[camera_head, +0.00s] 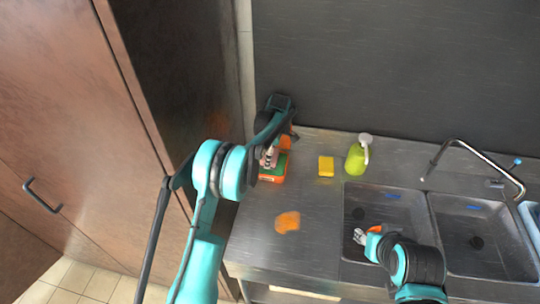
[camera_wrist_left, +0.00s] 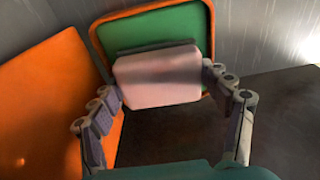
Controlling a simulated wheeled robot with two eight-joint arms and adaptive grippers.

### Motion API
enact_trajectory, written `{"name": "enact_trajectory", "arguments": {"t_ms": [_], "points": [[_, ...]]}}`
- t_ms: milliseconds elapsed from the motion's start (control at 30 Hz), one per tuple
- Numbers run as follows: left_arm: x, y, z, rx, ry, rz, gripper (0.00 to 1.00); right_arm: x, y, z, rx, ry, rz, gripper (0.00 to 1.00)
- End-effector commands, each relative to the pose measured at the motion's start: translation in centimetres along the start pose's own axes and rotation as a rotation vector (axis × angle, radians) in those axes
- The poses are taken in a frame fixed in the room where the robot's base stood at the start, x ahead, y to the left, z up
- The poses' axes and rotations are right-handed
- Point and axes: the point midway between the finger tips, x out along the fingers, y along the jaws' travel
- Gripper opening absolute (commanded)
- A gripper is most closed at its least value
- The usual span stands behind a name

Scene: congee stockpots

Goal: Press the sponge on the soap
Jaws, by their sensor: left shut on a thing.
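My left gripper (camera_head: 269,158) is at the back left of the counter. In the left wrist view its two fingers (camera_wrist_left: 168,92) are shut on the sides of a pale pink block with a dark far edge, which looks like the sponge (camera_wrist_left: 158,80). A green slab that looks like the soap (camera_wrist_left: 150,30) lies in an orange-rimmed dish (camera_wrist_left: 213,40) right behind the block. Whether block and slab touch cannot be told. The dish also shows in the head view (camera_head: 272,179), partly under the gripper. My right gripper (camera_head: 361,237) is over the left sink; its finger opening is unclear.
A yellow block (camera_head: 326,167) and a green pump bottle (camera_head: 356,158) stand right of the dish. A flat orange patch (camera_head: 288,222) lies on the counter (camera_head: 310,250). Two sinks and a faucet (camera_head: 480,155) are on the right. A tall brown cabinet (camera_head: 60,90) stands left.

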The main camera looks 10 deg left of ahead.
Motion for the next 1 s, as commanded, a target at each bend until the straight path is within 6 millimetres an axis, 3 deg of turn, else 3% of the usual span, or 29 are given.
{"name": "enact_trajectory", "arguments": {"t_ms": [1000], "points": [[1.0,0.0,0.1,0.000,0.000,0.000,0.54,0.6,0.0,0.5,0.000,0.000,0.000,0.40]]}}
